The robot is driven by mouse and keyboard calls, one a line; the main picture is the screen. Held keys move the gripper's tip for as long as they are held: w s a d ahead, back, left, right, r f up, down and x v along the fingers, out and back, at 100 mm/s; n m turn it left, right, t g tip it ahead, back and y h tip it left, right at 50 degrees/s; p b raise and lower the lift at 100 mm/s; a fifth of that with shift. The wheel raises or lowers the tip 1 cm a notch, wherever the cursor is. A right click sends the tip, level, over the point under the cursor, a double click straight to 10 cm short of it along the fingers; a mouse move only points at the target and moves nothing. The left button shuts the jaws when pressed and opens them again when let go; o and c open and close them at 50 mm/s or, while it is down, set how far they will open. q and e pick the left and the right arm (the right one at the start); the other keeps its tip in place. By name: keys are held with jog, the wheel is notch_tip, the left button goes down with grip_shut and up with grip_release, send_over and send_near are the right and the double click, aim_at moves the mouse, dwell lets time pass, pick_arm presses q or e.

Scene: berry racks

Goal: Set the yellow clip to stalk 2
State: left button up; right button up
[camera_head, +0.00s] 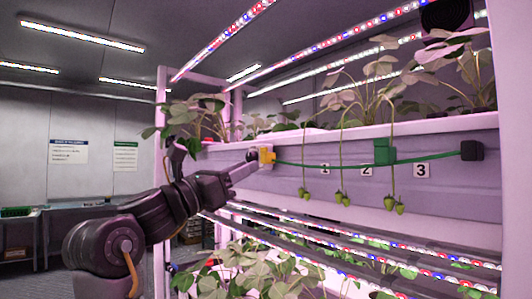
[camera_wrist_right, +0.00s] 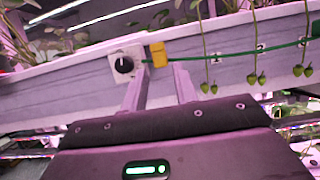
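The yellow clip (camera_head: 267,155) sits at the left end of a green line (camera_head: 440,156), beside a dark knob. It also shows in the right wrist view (camera_wrist_right: 158,53). Three stalks hang over the rack's front, each with green berries: the first (camera_head: 305,160), the second (camera_head: 341,150) and the third (camera_head: 392,115). The number 2 plate (camera_head: 366,171) is right of the second stalk. My right gripper (camera_wrist_right: 160,80) is open and empty, its fingers pointing at the panel just below the knob and clip. Contact cannot be told. My left gripper is not in view.
A green block (camera_head: 383,152) sits on the line beside the third stalk. A black block (camera_head: 471,150) holds the line's right end. The dark knob on a white plate (camera_wrist_right: 124,64) is left of the clip. Leafy plants (camera_head: 255,270) fill the lower shelf.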

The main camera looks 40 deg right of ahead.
aim_at(263, 159)
jog(key=p+x, duration=0.2)
jog(key=x, duration=0.4)
jog(key=shift+r, duration=0.15)
jog(key=shift+d+r+p, duration=0.15)
jog(key=shift+d+p, duration=0.25)
jog(key=shift+d, duration=0.2)
jog(key=shift+c, duration=0.4)
grip_shut()
